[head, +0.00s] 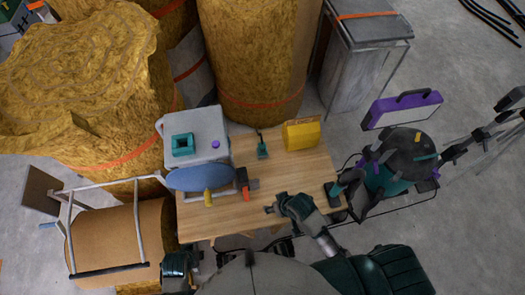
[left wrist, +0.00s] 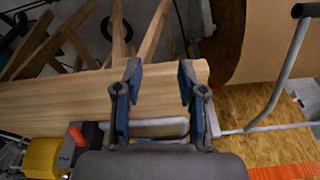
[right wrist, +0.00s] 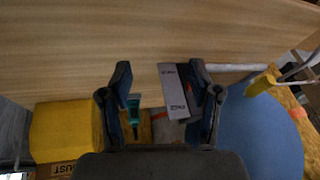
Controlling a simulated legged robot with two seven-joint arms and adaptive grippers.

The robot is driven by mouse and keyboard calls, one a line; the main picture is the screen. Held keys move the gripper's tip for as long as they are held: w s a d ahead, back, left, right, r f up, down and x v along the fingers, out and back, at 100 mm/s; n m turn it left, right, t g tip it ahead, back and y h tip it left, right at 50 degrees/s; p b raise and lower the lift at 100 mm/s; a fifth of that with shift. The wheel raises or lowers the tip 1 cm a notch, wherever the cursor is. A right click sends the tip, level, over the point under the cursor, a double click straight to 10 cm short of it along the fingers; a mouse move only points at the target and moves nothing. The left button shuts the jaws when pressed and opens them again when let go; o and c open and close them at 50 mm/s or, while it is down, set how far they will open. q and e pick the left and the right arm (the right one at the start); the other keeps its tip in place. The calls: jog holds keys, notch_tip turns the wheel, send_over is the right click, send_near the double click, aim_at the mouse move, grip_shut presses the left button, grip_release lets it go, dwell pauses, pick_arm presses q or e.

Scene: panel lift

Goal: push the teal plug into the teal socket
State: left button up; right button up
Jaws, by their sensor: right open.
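The teal plug (head: 262,149) is a small teal piece with a dark stem, at the back middle of the wooden table. It also shows in the right wrist view (right wrist: 133,106), beyond the fingers. The teal socket (head: 183,145) is a square teal block with a dark opening, on top of a grey case at the back left. My right gripper (head: 272,209) is open and empty above the front of the table, nearer to me than the plug. My left gripper (left wrist: 160,75) is open and empty near the table's edge. In the head view its fingers are hard to make out.
The table (head: 226,219) carries a yellow box (head: 301,135) at the back right and a blue oval pad (head: 200,179) at the left. A red and black tool (head: 242,182) and a small yellow item (head: 208,197) lie near the pad. The front middle is mostly clear.

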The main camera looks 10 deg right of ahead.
jog(key=shift+n, duration=0.3)
jog(key=w+a+r, duration=0.1)
jog(key=w+a, duration=0.1)
jog(key=w, duration=0.1)
jog(key=w+a+r, duration=0.2)
jog(key=w, duration=0.2)
jog(key=w+a+r, duration=0.2)
jog(key=w, duration=0.1)
jog(key=shift+w+a+r, duration=0.25)
jog(key=shift+w+a, duration=0.1)
jog(key=shift+w, duration=0.05)
pick_arm(q)
jog(key=x, duration=0.2)
jog(key=s+x, duration=0.1)
jog(key=x, duration=0.1)
jog(key=shift+w+a+f, duration=0.1)
jog(key=shift+f, duration=0.1)
pick_arm(e)
jog(key=w+d+r+m+h, duration=0.2)
jog(key=w+d+r, duration=0.3)
jog(key=w, duration=0.5)
jog(key=d+m, duration=0.1)
jog(key=d, duration=0.1)
jog(key=shift+d+r+t+h, duration=0.25)
jog(key=shift+d+t+h, duration=0.05)
jog(key=shift+h, duration=0.1)
